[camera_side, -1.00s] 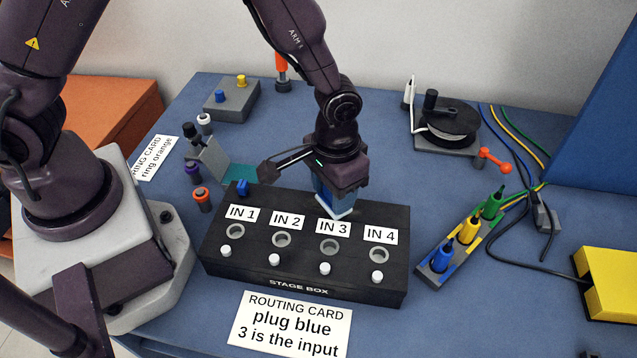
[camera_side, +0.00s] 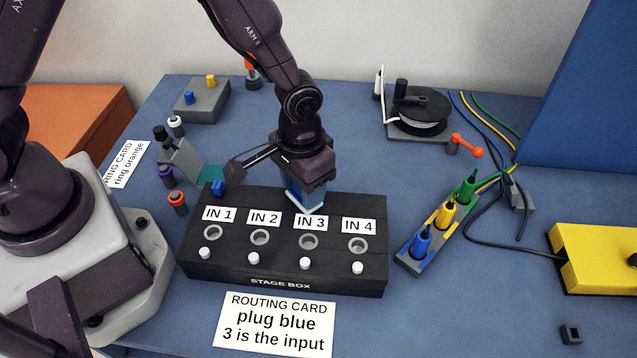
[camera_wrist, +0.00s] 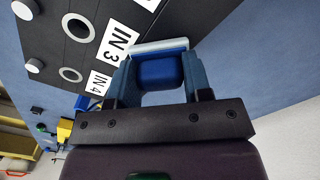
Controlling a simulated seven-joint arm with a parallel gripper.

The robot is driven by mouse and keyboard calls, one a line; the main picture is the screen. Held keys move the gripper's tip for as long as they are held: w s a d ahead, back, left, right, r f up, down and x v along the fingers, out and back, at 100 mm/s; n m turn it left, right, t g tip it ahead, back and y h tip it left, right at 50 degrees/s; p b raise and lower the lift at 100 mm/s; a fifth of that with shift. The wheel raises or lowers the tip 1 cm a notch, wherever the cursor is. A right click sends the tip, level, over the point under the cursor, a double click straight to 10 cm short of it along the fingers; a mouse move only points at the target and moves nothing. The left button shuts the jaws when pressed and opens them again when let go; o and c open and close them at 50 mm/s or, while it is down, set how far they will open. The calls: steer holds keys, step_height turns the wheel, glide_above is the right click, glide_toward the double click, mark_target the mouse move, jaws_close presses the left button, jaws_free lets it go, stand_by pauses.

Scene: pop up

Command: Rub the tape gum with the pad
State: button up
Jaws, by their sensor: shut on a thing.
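My gripper (camera_side: 305,188) is shut on the pad, a blue block with a pale, flat bottom (camera_side: 304,206). It points down at the back part of the black stage box (camera_side: 210,262), behind the IN 3 label (camera_side: 311,223). In the wrist view the fingers of my gripper (camera_wrist: 161,82) hold the blue block of the pad (camera_wrist: 160,70), with its pale face beyond, beside the IN 3 label (camera_wrist: 119,41). The pad is at or very near the box top; I cannot tell if it touches. I see no tape gum; the pad may hide it.
A small blue piece (camera_side: 217,188) sits at the box's back left. A rack with blue, yellow and green plugs (camera_side: 444,217) stands right of the box. A cable reel (camera_side: 418,110) is behind. A routing card (camera_side: 274,324) lies in front.

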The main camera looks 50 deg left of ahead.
mark_target(284, 199)
steer(key=shift+s+a, duration=1.15)
steer(key=shift+s, duration=0.05)
step_height(284, 199, up, 8)
steer(key=shift+w+d, duration=0.1)
steer(key=shift+w, duration=0.05)
